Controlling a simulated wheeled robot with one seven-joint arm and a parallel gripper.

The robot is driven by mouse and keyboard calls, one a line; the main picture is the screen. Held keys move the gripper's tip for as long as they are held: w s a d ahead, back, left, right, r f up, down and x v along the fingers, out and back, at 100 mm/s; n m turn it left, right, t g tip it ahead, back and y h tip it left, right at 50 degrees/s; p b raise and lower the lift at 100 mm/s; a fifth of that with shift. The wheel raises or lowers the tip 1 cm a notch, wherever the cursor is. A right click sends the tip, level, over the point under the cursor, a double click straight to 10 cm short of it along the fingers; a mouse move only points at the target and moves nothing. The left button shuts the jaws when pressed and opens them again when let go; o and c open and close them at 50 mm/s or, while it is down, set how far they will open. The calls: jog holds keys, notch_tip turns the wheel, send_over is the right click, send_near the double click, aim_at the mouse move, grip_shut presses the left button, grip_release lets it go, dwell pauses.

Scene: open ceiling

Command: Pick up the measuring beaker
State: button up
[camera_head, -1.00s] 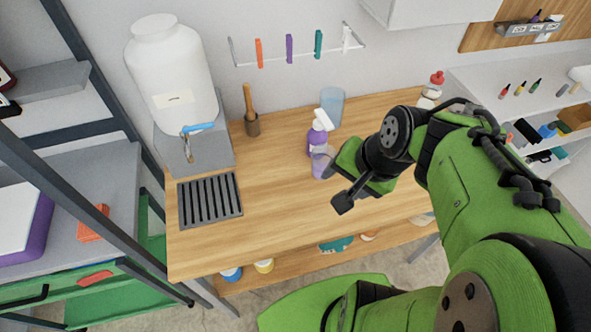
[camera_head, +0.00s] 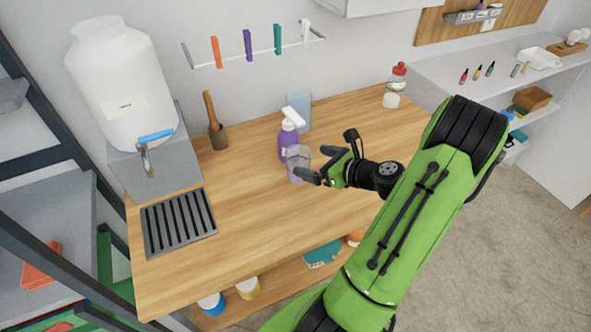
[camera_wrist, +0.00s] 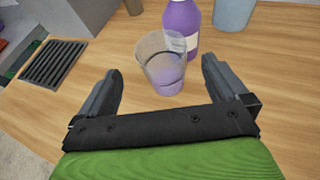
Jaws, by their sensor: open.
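The measuring beaker (camera_head: 297,163) is a clear cup with a purplish tint. It stands upright on the wooden bench, just in front of a purple spray bottle (camera_head: 288,143). My gripper (camera_head: 328,158) is open and empty, at the beaker's right side in the head view. In the wrist view, the beaker (camera_wrist: 163,66) appears between the two spread dark fingers of my gripper (camera_wrist: 160,70), near their tips. I cannot tell whether a finger touches it. The spray bottle (camera_wrist: 181,22) shows close behind the beaker.
A translucent blue container (camera_head: 299,108) stands behind the spray bottle. A red-capped bottle (camera_head: 393,88) is at the back right. The bench front is clear.

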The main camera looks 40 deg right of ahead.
aim_at(290, 154)
jog(key=b+x, duration=0.1)
jog(key=x, duration=0.6)
jog(key=shift+w+d+f, duration=0.1)
jog(key=c, duration=1)
jog(key=shift+c, duration=0.2)
